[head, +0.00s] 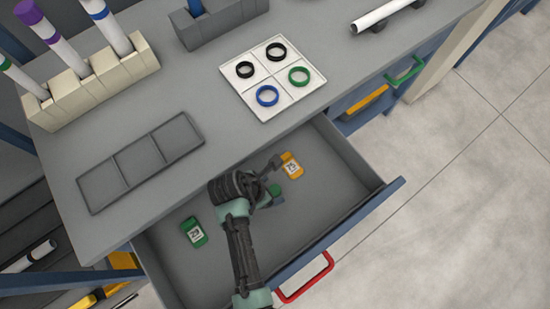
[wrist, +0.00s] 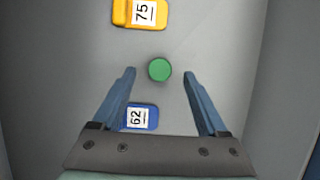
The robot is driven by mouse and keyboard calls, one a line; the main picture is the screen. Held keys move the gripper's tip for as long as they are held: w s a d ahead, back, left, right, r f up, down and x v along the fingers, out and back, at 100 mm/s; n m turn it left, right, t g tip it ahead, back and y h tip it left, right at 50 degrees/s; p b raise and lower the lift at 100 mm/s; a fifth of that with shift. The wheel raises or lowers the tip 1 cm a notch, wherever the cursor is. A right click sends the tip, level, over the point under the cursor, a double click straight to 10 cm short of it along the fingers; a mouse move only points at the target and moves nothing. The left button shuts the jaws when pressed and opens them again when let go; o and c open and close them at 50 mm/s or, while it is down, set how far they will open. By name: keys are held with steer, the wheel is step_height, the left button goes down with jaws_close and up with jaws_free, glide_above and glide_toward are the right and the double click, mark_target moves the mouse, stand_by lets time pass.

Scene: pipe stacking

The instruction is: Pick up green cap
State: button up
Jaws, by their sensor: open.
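The green cap (wrist: 159,69) lies on the floor of the open drawer. In the wrist view it sits between and just beyond the fingertips of my gripper (wrist: 160,72), not touching either finger. In the head view the green cap (head: 274,190) is partly hidden by my gripper (head: 272,180), which is inside the drawer. My gripper is open and empty.
In the drawer (head: 330,215) lie a yellow block marked 75 (head: 291,165), a green block marked 29 (head: 194,232) and a blue block marked 62 (wrist: 140,117). Drawer walls surround them. A white tray of rings (head: 300,98) and an empty grey tray (head: 140,162) lie on the worktop.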

mark_target(275, 191)
steer(key=shift+x, duration=1.2)
jaws_close()
